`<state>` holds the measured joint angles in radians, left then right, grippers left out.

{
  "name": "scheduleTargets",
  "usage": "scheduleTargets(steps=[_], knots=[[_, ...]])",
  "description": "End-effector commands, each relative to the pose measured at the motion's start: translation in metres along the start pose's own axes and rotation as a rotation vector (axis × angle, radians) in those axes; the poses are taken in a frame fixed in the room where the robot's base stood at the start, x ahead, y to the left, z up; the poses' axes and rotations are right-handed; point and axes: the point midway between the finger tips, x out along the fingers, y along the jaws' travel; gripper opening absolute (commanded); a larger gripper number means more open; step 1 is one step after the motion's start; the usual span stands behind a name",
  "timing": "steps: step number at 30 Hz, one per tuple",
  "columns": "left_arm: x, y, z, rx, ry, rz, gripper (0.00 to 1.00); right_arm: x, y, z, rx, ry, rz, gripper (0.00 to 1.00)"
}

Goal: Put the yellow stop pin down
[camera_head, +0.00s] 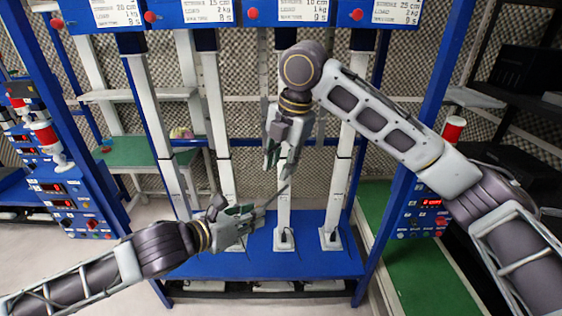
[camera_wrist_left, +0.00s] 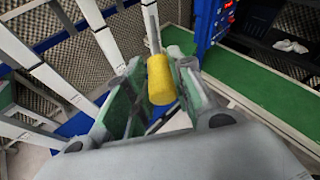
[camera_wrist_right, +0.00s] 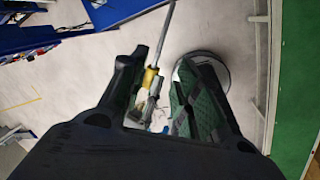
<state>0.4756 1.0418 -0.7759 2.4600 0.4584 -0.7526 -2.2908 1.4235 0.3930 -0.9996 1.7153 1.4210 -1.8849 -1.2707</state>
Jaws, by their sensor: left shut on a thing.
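The yellow stop pin (camera_wrist_left: 160,80) has a thick yellow handle and a thin metal rod. My left gripper (camera_wrist_left: 157,88) is shut on the handle, and the rod points away from the fingers. In the head view the left gripper (camera_head: 250,216) is in front of the blue base, with the rod (camera_head: 277,194) slanting up to the right; the handle is hidden there. My right gripper (camera_head: 277,151) points down above it, in front of the white columns. In the right wrist view its fingers (camera_wrist_right: 162,92) are apart, and the pin (camera_wrist_right: 151,77) shows beyond them.
A blue frame with several white columns (camera_head: 222,125) and a blue base (camera_head: 297,261) stands ahead. Label boards (camera_head: 208,11) with red knobs top it. Blue control boxes (camera_head: 68,204) stand at the left. A green strip (camera_head: 425,270) lies at the right.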

Motion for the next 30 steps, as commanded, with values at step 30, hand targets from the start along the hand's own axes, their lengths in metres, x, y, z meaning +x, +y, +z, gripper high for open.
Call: scheduleTargets(steps=[30], knots=[[0.000,0.000,0.000,0.000,-0.001,0.000,0.00,0.076,0.000,0.001,0.004,0.000,-0.001,0.32]])
